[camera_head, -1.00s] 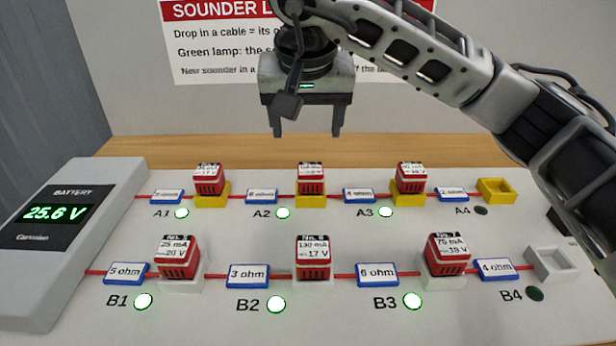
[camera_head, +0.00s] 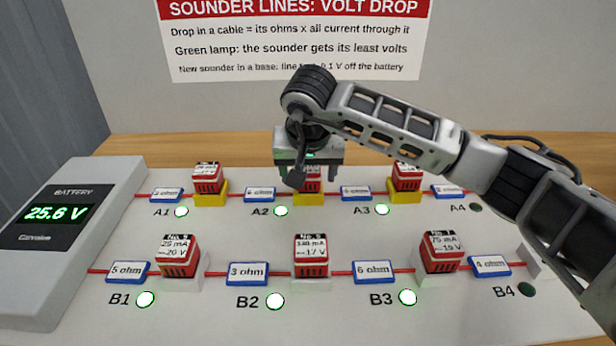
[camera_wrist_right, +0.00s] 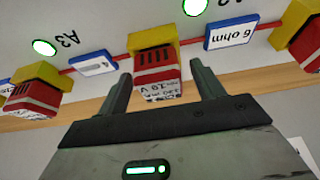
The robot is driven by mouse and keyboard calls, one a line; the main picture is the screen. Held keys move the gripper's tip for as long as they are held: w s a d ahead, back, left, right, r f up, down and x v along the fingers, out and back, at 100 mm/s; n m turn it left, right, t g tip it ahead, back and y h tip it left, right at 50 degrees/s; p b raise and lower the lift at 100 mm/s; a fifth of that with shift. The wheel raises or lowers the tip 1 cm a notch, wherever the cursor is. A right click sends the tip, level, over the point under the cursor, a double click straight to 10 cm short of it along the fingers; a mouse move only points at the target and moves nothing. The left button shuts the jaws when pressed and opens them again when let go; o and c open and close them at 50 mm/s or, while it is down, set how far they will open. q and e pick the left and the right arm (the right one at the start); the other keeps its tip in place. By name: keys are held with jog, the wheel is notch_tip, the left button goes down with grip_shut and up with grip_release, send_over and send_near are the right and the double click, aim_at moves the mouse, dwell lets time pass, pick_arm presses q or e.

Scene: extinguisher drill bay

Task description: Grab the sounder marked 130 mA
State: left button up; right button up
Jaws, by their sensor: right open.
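My right gripper (camera_head: 308,180) is open and points down at the A2 sounder (camera_head: 312,187), a red block with a white label in a yellow base. In the right wrist view the open fingers (camera_wrist_right: 161,74) stand on either side of this sounder (camera_wrist_right: 157,66), with gaps beside it. Its label is small and upside down there; I cannot read it surely. At B2, in front, a red sounder (camera_head: 311,250) sits in a white base; its label seems to read 130 mA and 17 V. My left gripper is not in view.
Other red sounders stand at A1 (camera_head: 208,179), A3 (camera_head: 407,178), B1 (camera_head: 179,256) and B3 (camera_head: 441,252). Blue-framed ohm tags lie along the red cables. A grey battery box (camera_head: 110,190) stands at left. My right arm covers A4's base and part of the white B4 base (camera_head: 536,262).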

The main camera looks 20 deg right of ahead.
jog(key=c, duration=1.1)
